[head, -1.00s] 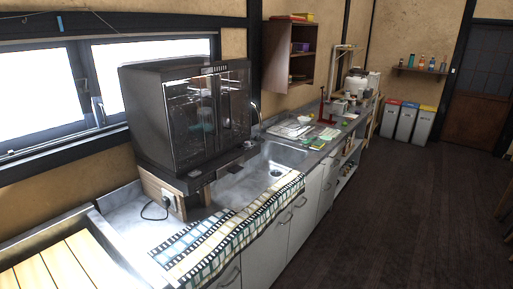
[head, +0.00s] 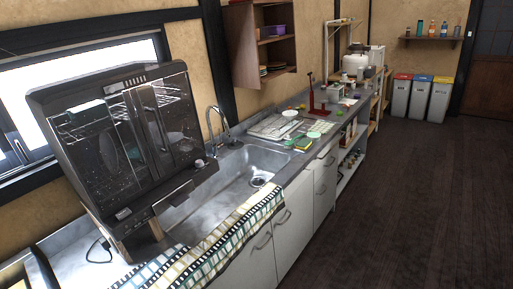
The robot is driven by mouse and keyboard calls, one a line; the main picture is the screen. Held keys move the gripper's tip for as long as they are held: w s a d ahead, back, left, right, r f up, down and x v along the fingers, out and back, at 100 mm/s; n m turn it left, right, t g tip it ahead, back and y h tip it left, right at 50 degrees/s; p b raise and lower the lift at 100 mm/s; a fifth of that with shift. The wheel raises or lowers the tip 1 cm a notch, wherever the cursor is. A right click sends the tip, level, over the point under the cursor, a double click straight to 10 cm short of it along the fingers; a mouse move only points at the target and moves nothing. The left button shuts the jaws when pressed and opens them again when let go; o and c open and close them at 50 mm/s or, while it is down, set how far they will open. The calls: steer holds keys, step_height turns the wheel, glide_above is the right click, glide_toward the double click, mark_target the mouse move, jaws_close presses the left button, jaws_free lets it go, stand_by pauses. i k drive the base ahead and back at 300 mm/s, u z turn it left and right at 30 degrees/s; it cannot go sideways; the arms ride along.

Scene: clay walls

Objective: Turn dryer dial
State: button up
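The dryer is a dark cabinet (head: 130,140) with clear glass doors and dishes visible inside. It stands on a wooden stand on the counter, left of the sink. A small light knob (head: 199,163) shows at the lower right of its front, and it may be the dial; its setting is too small to read. A dark ledge with small controls (head: 123,213) runs along the dryer's lower front. My gripper is not in view.
A steel sink (head: 225,185) with a faucet (head: 217,130) is right of the dryer. A checkered cloth (head: 215,245) hangs over the counter's front edge. White cabinets (head: 270,240) stand below. Dark wooden floor (head: 410,200) on the right is clear. Three bins (head: 418,98) stand far back.

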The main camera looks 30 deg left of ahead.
mark_target(200, 162)
steer(key=u, duration=0.2)
steer(key=i, duration=1.4)
steer(key=u, duration=0.8)
